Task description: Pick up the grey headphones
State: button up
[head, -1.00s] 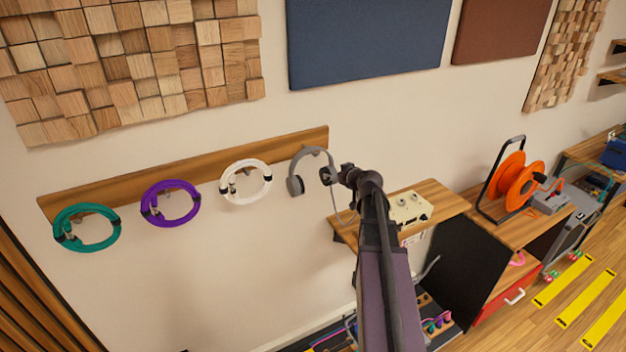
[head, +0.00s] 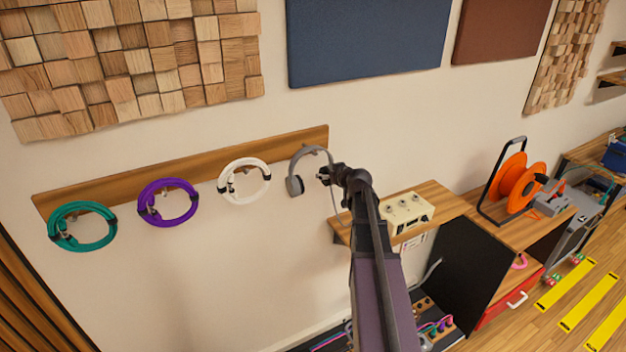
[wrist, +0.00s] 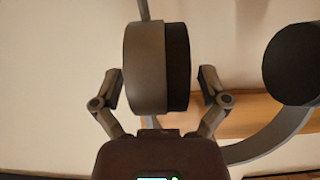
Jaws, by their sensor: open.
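The grey headphones (head: 312,153) hang by their headband from the wooden wall rail, with the left ear cup (head: 295,186) in plain view. My gripper (head: 325,175) is at the right ear cup and hides part of it in the head view. In the wrist view, my gripper (wrist: 160,92) is open. One ear cup (wrist: 146,66), grey with a dark pad, lies between its two fingers, with a gap on each side. The other ear cup (wrist: 293,64) is dark at the right, and the curved headband (wrist: 268,140) runs below it.
The wooden rail (head: 180,175) also holds a white coil (head: 262,191), a purple coil (head: 190,214) and a teal coil (head: 105,240). A cream box (head: 407,212) stands on a wooden shelf to the right, below my arm's height. An orange cable reel (head: 515,185) stands further right.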

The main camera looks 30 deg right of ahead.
aim_at(329, 166)
dwell(0.3)
grip_shut()
jog(key=shift+r, duration=0.2)
notch_tip(329, 166, up, 3)
jog(key=p, duration=0.3)
jog(key=s+d+r+p, duration=0.1)
jog(key=s+d, duration=0.1)
jog(key=s, duration=0.5)
jog(key=s+d+p, duration=0.1)
jog(key=s+d, duration=0.1)
jog(key=s, duration=0.6)
jog(key=shift+s+d+r, duration=0.15)
jog(key=shift+s+r, duration=0.05)
jog(key=shift+r, duration=0.15)
jog(key=shift+f, duration=0.15)
